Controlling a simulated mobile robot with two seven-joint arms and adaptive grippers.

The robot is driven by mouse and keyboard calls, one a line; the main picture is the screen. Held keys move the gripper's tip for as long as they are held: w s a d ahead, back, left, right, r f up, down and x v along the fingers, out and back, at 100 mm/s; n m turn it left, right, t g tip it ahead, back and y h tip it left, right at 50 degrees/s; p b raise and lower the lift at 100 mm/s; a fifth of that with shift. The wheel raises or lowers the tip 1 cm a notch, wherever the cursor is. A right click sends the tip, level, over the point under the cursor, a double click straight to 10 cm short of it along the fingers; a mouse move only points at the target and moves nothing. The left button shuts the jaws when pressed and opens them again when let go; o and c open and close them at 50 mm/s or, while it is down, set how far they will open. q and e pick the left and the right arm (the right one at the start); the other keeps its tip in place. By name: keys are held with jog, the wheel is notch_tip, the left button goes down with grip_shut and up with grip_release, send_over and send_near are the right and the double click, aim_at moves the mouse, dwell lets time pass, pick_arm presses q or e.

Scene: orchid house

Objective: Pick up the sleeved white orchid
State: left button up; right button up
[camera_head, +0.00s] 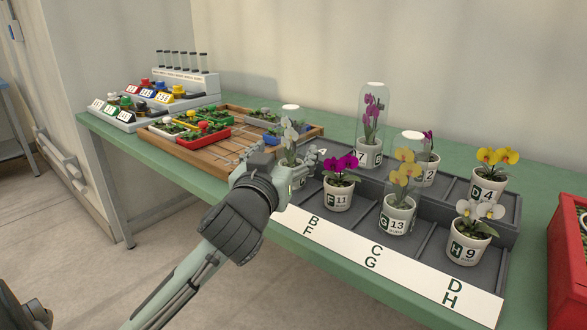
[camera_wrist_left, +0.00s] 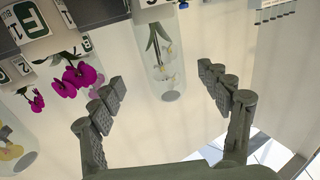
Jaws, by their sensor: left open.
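The white orchid in a clear sleeve (camera_head: 290,128) stands upright near the left end of the dark grey stepped tray (camera_head: 344,222). My left gripper (camera_head: 300,165) is in front of it and hides part of its pot. In the left wrist view, which is upside down, the sleeved white orchid (camera_wrist_left: 162,65) shows between the two open fingers (camera_wrist_left: 168,90), farther off, with nothing held. Its pot (camera_wrist_left: 148,4) is cut by the picture edge. Whether the fingers touch the sleeve cannot be told. My right gripper is not in view.
A magenta orchid (camera_head: 340,180) stands close right of my left gripper. A sleeved yellow orchid (camera_head: 405,175), a sleeved purple orchid (camera_head: 371,115) and several other pots stand farther right. A wooden tray (camera_head: 190,155) with small plants lies left. A red crate (camera_head: 566,275) is far right.

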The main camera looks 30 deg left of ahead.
aim_at(287, 144)
pick_arm(q)
jog(key=shift+b+x, duration=0.65)
jog(key=shift+x, duration=0.2)
jog(key=shift+w+a, duration=0.2)
jog(key=shift+w, duration=0.05)
jog(key=x, duration=0.4)
jog(key=shift+w+a+f+p, duration=0.15)
jog(key=shift+w+a+p, duration=0.05)
jog(key=shift+p, duration=0.1)
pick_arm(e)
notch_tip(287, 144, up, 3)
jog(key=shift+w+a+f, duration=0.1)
pick_arm(q)
grip_shut()
